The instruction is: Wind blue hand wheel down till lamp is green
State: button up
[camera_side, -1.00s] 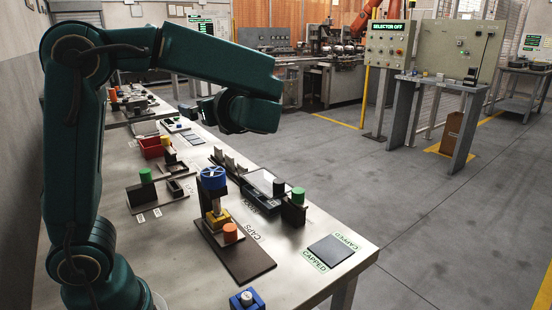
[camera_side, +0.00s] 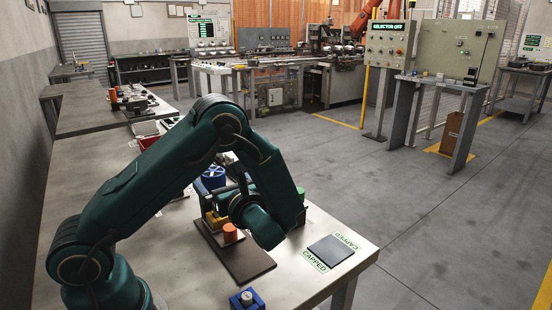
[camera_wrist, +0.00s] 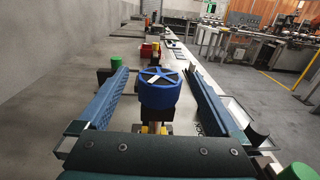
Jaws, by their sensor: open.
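The blue hand wheel (camera_side: 213,178) tops a small press with a yellow block (camera_side: 216,220) on a dark base plate (camera_side: 248,264). In the wrist view the wheel (camera_wrist: 160,92) has a spoked top with a white mark, and its post runs down below. My gripper (camera_wrist: 155,72) is open, with one teal jaw on each side of the wheel; it looks ungripped, with a clear gap at the left jaw. In the side view my wrist hides part of the gripper and press. I cannot pick out the lamp in either view.
An orange cylinder (camera_side: 230,233) stands beside the yellow block. A dark CAPPED pad (camera_side: 331,250) lies at the right, and a blue fixture (camera_side: 246,300) at the front. Green cylinders (camera_wrist: 117,62) stand near the jaws. A panel (camera_side: 388,45) reads SELECTOR OFF.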

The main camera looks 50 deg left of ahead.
jog(key=shift+w+a, duration=0.1)
jog(key=shift+a, duration=2.35)
jog(key=c, duration=1.4)
jog(key=shift+t, duration=0.3)
jog(key=shift+w+d+m+t+h, duration=0.1)
jog(key=shift+w+m+t+h, duration=0.25)
jog(key=shift+m+t, duration=0.8)
jog(key=shift+w+d+m+t+h, duration=0.15)
jog(key=shift+m+t+h, duration=0.55)
jog(key=shift+t, duration=0.8)
jog(key=shift+w+d+m+t+h, duration=0.1)
jog(key=shift+w+m+t+h, duration=0.2)
jog(key=shift+m+t, duration=0.9)
jog(key=shift+t, duration=0.25)
jog(key=o, duration=1.4)
